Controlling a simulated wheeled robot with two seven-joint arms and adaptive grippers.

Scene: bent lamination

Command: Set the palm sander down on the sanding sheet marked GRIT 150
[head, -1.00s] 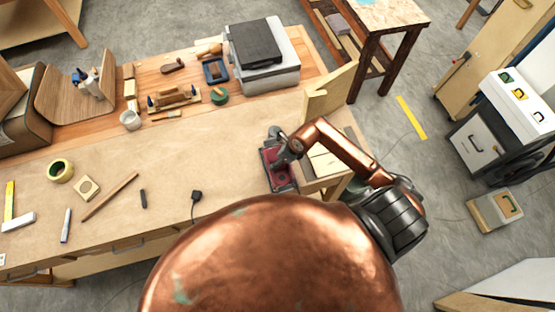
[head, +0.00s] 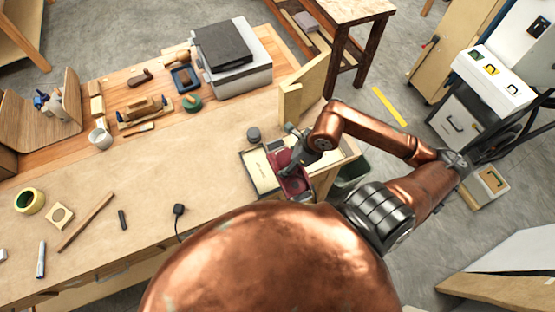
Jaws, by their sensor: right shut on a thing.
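The palm sander (head: 293,184) is dark red with a grey top. My right gripper (head: 291,160) is shut on it from above, near the right end of the bench. A pale sheet in a dark-edged holder (head: 257,170) lies just left of the sander; its small print is too small to read. Another pale surface (head: 326,158) shows right of the sander, partly hidden by my arm. I cannot tell whether the sander touches what is below it. No GRIT 150 mark can be read. My left gripper is not in view.
A grey round container (head: 254,134) stands behind the pale sheet. An upright wooden board (head: 303,90) stands behind my right arm. A black plug with a cord (head: 179,209) lies left on the bench (head: 190,165). The middle of the bench is mostly clear.

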